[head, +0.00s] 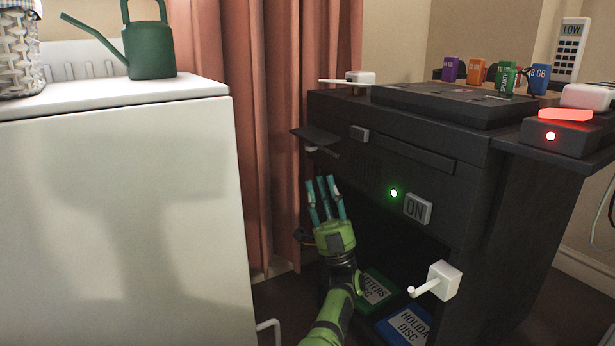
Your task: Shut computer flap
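The computer (470,165) is a dark cabinet at the right, with a green light and an ON button (417,208) on its front. A thin dark flap (316,136) juts out from the upper left of the front, with a small white handle below it; it looks open. My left gripper (326,186) is below the flap, in front of the computer's left side. Its teal fingers point up, are spread apart and hold nothing. It appears apart from the flap. My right gripper is not in view.
A white cabinet (120,210) with a green watering can (150,48) stands at the left. A white hooked handle (436,282) sticks out low on the computer. A red-lit box (556,134) is at the right.

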